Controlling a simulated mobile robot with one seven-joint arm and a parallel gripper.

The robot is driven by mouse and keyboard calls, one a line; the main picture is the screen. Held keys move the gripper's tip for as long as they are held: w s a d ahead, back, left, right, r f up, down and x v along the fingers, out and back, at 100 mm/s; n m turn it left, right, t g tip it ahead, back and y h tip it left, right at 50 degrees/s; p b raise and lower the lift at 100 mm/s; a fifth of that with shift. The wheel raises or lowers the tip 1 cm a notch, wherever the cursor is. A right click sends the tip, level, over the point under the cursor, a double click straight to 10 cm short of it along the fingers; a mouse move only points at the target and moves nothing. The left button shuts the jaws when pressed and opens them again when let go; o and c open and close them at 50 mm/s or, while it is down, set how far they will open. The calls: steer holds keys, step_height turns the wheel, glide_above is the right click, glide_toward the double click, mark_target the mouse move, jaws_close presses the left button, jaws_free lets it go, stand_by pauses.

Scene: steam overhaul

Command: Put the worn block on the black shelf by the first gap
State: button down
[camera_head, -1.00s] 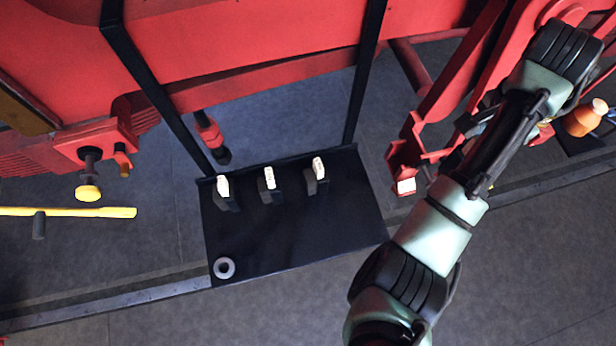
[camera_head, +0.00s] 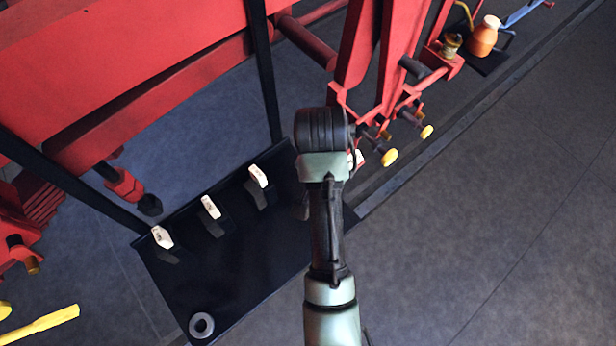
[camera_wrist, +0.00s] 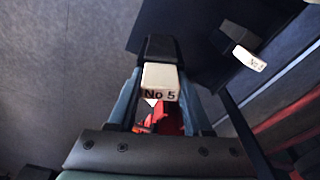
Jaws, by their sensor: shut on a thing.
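In the wrist view my gripper (camera_wrist: 160,84) is shut on a dark block with a white cap marked "No 5" (camera_wrist: 160,75), which I take to be the worn block. The black shelf (camera_head: 240,265) hangs from black straps in the head view. Its edge (camera_wrist: 197,70) lies beyond the held block in the wrist view; I cannot tell whether they touch. Three similar white-capped blocks stand in a row on the shelf: left (camera_head: 162,238), middle (camera_head: 210,207) and right (camera_head: 258,177). In the head view my arm hides my fingers at the shelf's right end. I cannot make out the first gap.
A pale ring (camera_head: 201,326) lies at the shelf's front left corner. Red machinery (camera_head: 120,60) runs behind and above, with red levers (camera_head: 375,60) close to my wrist. An orange can (camera_head: 484,38) stands at the far right. The shelf's front middle is bare.

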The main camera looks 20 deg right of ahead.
step_height(320, 180, down, 8)
steer(key=shift+f+p, duration=0.25)
steer(key=shift+p, duration=0.55)
steer(key=shift+f, duration=0.15)
steer(key=shift+c, duration=1.6)
jaws_free()
